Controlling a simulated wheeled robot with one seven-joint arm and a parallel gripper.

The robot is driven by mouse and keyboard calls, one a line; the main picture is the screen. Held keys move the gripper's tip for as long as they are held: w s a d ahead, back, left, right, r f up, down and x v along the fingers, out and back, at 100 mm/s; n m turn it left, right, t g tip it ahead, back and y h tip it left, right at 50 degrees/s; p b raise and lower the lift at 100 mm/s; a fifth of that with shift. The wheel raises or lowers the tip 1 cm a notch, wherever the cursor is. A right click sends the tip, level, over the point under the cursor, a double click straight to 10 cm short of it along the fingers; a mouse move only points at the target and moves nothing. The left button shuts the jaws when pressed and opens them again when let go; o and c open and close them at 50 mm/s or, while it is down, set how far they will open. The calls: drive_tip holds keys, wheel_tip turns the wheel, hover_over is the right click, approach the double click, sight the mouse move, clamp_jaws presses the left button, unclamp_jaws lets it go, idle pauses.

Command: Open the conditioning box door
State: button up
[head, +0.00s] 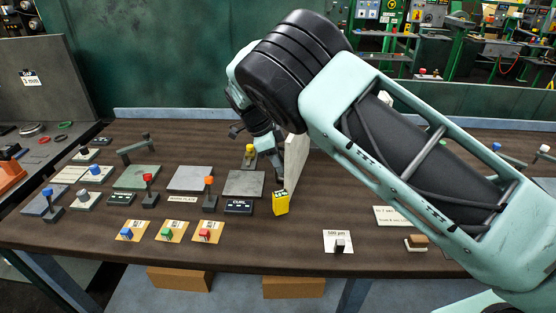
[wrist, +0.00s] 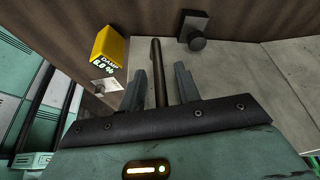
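A pale upright panel (head: 296,160), probably the conditioning box door or wall, stands mid-table, seen nearly edge-on and partly hidden behind my arm. My gripper (head: 276,170) is low on its left side, close to it. In the wrist view my gripper (wrist: 159,85) has its two fingers apart, one on each side of a dark upright rod (wrist: 156,65) that looks like a handle. A narrow gap shows on both sides of the rod. The rest of the box is hidden by my arm. I cannot tell whether the door is ajar.
A grey plate (head: 243,184), a CURL sign (head: 238,207) and several coloured knobs lie to the left. The front table strip between the red button and the 500 µm card (head: 338,240) is clear.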

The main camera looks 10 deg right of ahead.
drive_tip(key=shift+r, duration=0.1)
drive_tip(key=b+v, duration=0.2)
drive_tip(key=v, duration=1.5)
drive_tip(key=shift+r, duration=0.1)
drive_tip(key=s+d+f+n+y, duration=0.1)
drive_tip(key=s+d+f+n, duration=0.1)
drive_tip(key=s+n, duration=0.7)
drive_tip(key=s+d+f+n+y, duration=0.2)
drive_tip(key=s+n, duration=0.8)
drive_tip(key=s, duration=0.8)
drive_tip(key=s+d+f+n+t+y, duration=0.1)
drive_tip(key=s+d+f+n+y, duration=0.1)
drive_tip(key=s+n, duration=0.7)
drive_tip(key=s, duration=0.4)
drive_tip(key=shift+s, duration=0.35)
